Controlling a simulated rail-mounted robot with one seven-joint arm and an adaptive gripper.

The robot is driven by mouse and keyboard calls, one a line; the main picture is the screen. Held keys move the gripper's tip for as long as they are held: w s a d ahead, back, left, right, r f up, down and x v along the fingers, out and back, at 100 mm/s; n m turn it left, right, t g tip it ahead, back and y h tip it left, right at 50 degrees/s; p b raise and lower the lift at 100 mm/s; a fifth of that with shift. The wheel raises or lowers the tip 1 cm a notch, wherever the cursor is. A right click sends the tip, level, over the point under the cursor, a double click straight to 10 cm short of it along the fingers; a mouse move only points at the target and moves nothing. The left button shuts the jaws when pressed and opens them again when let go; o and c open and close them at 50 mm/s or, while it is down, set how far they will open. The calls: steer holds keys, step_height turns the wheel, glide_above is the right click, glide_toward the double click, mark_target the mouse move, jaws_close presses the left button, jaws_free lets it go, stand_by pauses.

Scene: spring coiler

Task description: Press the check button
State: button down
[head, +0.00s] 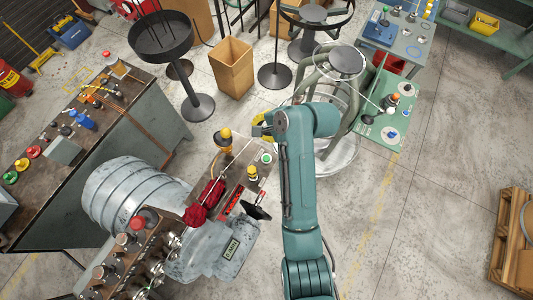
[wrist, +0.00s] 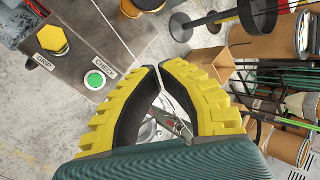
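The check button (wrist: 95,79) is a green round cap in a white ring, beside a CHECK label on a dark panel in the wrist view. In the head view it shows as a small green and white spot (head: 266,158) at the panel's edge. In the head view my gripper (head: 262,130) is just above the button in the picture, partly hidden by my arm.
A yellow knob (wrist: 52,40) by a GRIP label sits left of the button. Another yellow-topped post (head: 226,133) stands at the panel's far end. A red bundle (head: 204,201) and grey machine drum (head: 135,195) lie further left. A green stand (head: 385,118) is to the right.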

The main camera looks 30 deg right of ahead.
steer(key=m+g+y, duration=0.1)
steer(key=m+g, duration=0.1)
glide_above(264, 156)
step_height(264, 156, down, 4)
steer(key=f, duration=0.1)
steer(key=shift+r, duration=0.3)
step_height(264, 156, down, 6)
steer(key=b, duration=0.8)
steer(key=shift+w+f+b, duration=0.1)
steer(key=shift+f+b, duration=0.1)
steer(key=shift+b, duration=0.1)
steer(key=shift+f, duration=1.2)
steer(key=c, duration=1.8)
jaws_free()
steer(key=shift+f, duration=0.1)
jaws_close()
steer(key=shift+f, duration=0.35)
